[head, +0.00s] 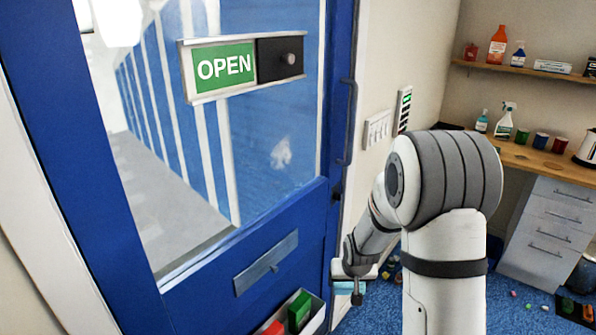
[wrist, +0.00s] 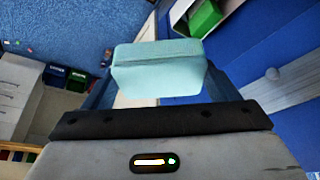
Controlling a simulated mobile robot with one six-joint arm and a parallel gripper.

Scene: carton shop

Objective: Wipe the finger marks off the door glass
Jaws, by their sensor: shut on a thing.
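The door glass (head: 228,110) fills the upper part of a blue door (head: 262,225) in the head view. A whitish smudge of finger marks (head: 281,153) shows on the glass, low and towards its right side. My gripper (head: 352,290) is low, right of the door's lower panel and well below the marks. It is shut on a pale teal sponge-like block (wrist: 158,66), which fills the middle of the wrist view. The block shows only partly in the head view (head: 342,288). It appears apart from the glass.
A vertical handle (head: 348,120) runs along the door's right edge. A white tray with a green box (head: 299,310) is low by the door. A counter (head: 540,158) with bottles stands at right.

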